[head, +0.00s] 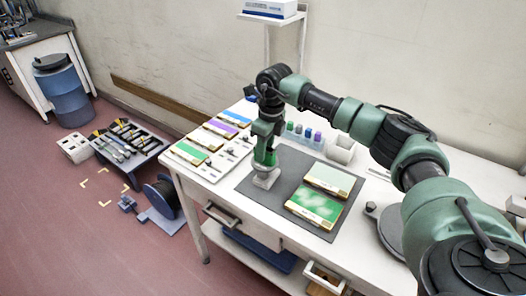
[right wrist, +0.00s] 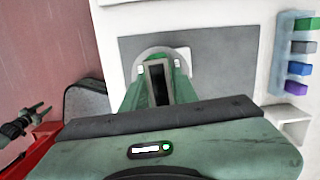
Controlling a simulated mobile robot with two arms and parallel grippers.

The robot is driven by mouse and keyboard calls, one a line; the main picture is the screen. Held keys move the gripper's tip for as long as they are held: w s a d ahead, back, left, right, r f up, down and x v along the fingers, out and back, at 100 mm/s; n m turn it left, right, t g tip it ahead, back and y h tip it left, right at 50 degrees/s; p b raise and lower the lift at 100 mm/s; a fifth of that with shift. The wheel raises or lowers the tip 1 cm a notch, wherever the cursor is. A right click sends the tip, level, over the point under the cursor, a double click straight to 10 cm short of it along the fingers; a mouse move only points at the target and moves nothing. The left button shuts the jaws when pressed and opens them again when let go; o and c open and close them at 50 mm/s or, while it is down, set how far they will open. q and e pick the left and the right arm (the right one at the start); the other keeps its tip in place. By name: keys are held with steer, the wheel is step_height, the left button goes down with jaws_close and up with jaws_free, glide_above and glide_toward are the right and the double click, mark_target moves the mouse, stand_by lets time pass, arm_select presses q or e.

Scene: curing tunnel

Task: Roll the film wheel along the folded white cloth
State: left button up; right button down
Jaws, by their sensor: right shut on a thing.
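My right gripper (head: 265,164) points down over the grey mat on the bench. It is shut on the film wheel, a pale round disc (right wrist: 142,66) that shows around the fingertips in the right wrist view. The folded white cloth (head: 267,183) lies on the mat right under the gripper, and a white edge of it (right wrist: 186,55) shows beside the fingers in the right wrist view. The fingers hide most of the wheel, and I cannot tell whether it touches the cloth. My left gripper is not in view.
Two green panels (head: 314,207) lie on the grey mat (head: 246,188), right of the gripper. Colour cards (head: 188,152) lie at the bench's left. Small coloured blocks (head: 299,129) and a white box (head: 341,149) stand behind. A low tool stand (head: 143,155) and a blue drum (head: 68,96) stand on the floor.

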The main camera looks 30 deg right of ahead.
steer(key=shift+w+d, duration=0.1)
steer(key=shift+d, duration=0.2)
steer(key=shift+w+d, duration=0.45)
steer(key=shift+d, duration=0.5)
steer(key=shift+w+d, duration=0.25)
steer(key=shift+d, duration=0.25)
steer(key=shift+w+d, duration=0.2)
steer(key=shift+d, duration=0.1)
